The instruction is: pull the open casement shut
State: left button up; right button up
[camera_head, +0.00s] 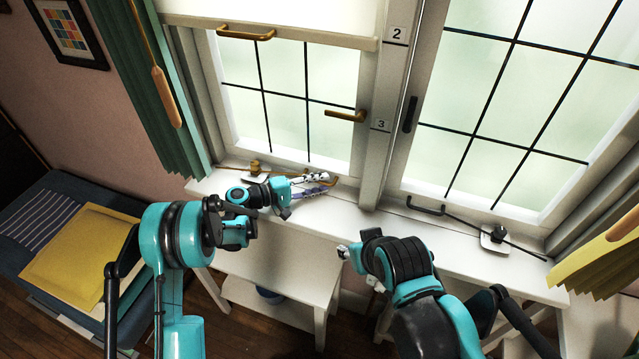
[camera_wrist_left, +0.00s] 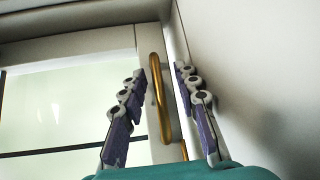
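The left casement (camera_head: 232,95) has dark glazing bars, a brass lever handle (camera_head: 345,116) on its right stile and a brass pull (camera_head: 331,182) low at its right corner. I cannot tell clearly how far it stands open. My left gripper (camera_head: 316,184) is open at this low pull, just above the sill. In the left wrist view the brass pull (camera_wrist_left: 160,98) stands between the two spread fingers, with gaps visible beside it. The right casement (camera_head: 480,100) has a black handle (camera_head: 410,114) and a black pull (camera_head: 426,206). My right gripper (camera_head: 345,252) is mostly hidden by its arm, below the sill.
A brass stay peg (camera_head: 255,167) and a black stay peg (camera_head: 497,233) stand on the white sill (camera_head: 375,222). A blind (camera_head: 300,18) with a brass pull covers the left window's top. A green curtain (camera_head: 150,90) hangs left. A small white table (camera_head: 285,260) stands below.

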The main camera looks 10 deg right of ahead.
pick_arm(q)
jog(key=v, duration=1.2)
jog(key=s+a+r+t+y, duration=0.2)
jog(key=s+a+r+y, duration=0.5)
jog(key=s+r+y, duration=0.15)
jog(key=s+a+m+t+y, duration=0.2)
jog(key=s+a+y, duration=0.5)
jog(key=s+a, duration=0.8)
jog(key=s+m, duration=0.1)
jog(key=s, duration=0.2)
jog(key=shift+s+a+y, duration=0.25)
jog(key=shift+s+y, duration=0.1)
dwell(0.8)
